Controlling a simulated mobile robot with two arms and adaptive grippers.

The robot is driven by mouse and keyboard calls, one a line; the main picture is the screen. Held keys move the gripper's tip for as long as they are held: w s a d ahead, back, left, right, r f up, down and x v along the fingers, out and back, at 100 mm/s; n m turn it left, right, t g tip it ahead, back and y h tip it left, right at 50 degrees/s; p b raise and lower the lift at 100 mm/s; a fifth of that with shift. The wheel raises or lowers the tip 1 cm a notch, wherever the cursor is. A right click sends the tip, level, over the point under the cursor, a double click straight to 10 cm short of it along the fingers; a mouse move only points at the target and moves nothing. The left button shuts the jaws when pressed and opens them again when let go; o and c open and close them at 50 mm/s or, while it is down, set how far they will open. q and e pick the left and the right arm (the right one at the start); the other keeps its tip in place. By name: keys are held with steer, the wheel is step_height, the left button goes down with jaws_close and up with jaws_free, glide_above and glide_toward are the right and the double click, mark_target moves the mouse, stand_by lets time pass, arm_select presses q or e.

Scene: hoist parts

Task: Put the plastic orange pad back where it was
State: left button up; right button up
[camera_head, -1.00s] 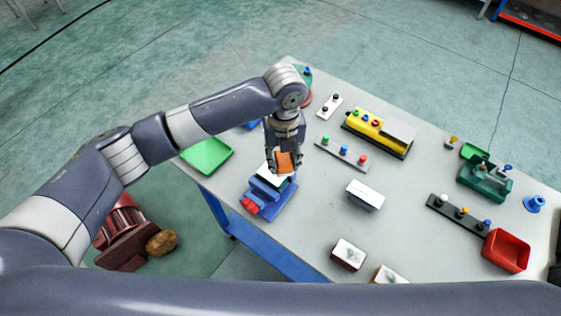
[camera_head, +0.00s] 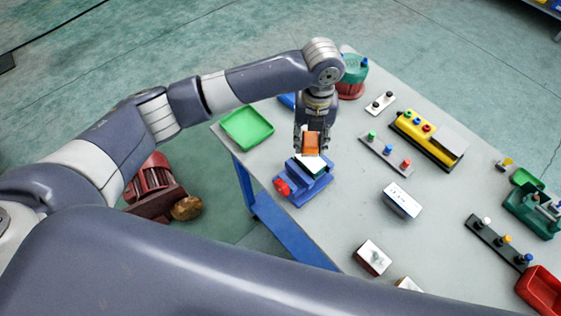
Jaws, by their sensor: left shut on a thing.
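The orange pad (camera_head: 312,143) is between the fingers of my left gripper (camera_head: 312,146), which is shut on it. The gripper points down above a blue device (camera_head: 309,189) with a red knob (camera_head: 282,187) and a pale top plate (camera_head: 311,163). Whether the pad touches that plate I cannot tell. My right gripper is not in view.
The grey table (camera_head: 345,220) also holds a green tray (camera_head: 247,128), a white-topped block (camera_head: 401,201), another block (camera_head: 374,258), a button strip (camera_head: 386,155), a yellow device (camera_head: 427,138) and a red bin (camera_head: 541,291). Bare table lies between them.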

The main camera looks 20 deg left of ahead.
arm_select(q)
steer(key=w+a+f+b, duration=0.2)
steer(key=a+f+b, duration=0.45)
steer(key=a, duration=0.65)
steer(key=p, duration=0.2)
glide_above(266, 162)
step_height(266, 162, down, 5)
steer(key=shift+d+r, duration=0.1)
step_height(266, 162, down, 4)
steer(key=shift+s+r, duration=0.1)
steer(key=shift+f, duration=0.45)
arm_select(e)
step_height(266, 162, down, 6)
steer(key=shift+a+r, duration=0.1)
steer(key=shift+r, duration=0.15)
arm_select(q)
steer(key=shift+f, duration=0.15)
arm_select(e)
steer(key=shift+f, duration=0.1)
arm_select(q)
steer(key=o, duration=1)
